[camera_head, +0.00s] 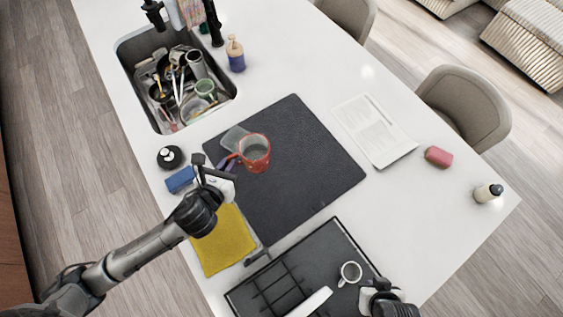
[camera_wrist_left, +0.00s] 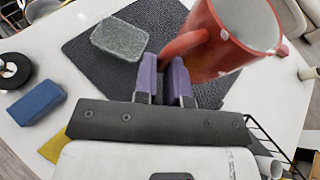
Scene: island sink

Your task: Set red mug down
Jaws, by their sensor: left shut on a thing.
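My left gripper (camera_head: 228,164) is shut on the handle of the red mug (camera_head: 255,153). The mug appears upright over the dark mat (camera_head: 310,175); I cannot tell whether its base touches the mat. In the left wrist view the purple fingers (camera_wrist_left: 166,82) close on the handle, with the red mug (camera_wrist_left: 222,45) tilted to the right in that picture. My right gripper (camera_head: 372,298) shows only partly at the bottom edge; its fingers are unclear.
A blue sponge (camera_head: 180,180) and yellow cloth (camera_head: 223,243) are near my left arm. A dark tray (camera_head: 335,236) with a white mug (camera_head: 350,271) is in front. The mat's right side is clear.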

